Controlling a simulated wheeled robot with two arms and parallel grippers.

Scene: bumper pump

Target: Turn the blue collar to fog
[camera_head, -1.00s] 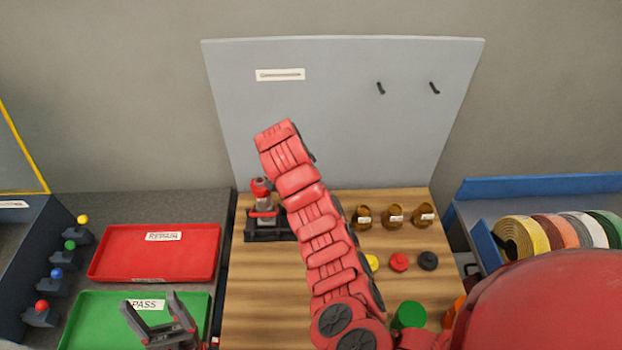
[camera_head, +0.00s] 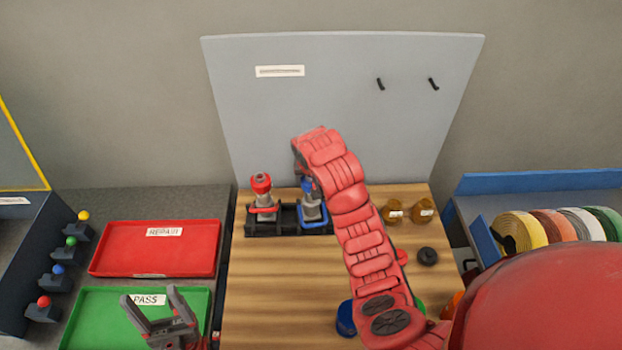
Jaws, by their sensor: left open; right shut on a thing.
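A pump with a blue collar (camera_head: 307,186) stands upright in the right half of a dark stand (camera_head: 287,219), on a blue base. Part of its right side is behind my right arm. A similar pump with a red collar (camera_head: 261,184) stands upright at its left. My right arm bends over the blue-collared pump, and its wrist is just above the collar. The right fingers are hidden behind the arm; the hand is shut at the blue collar, but the contact does not show. My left gripper (camera_head: 157,308) is open and empty over the green PASS tray (camera_head: 95,308).
A red REPAIR tray (camera_head: 155,263) lies behind the green tray. Amber cups (camera_head: 423,211) and a black disc (camera_head: 428,257) sit right of my arm. A grey panel (camera_head: 340,90) with two hooks stands behind. The wooden top is clear at front left.

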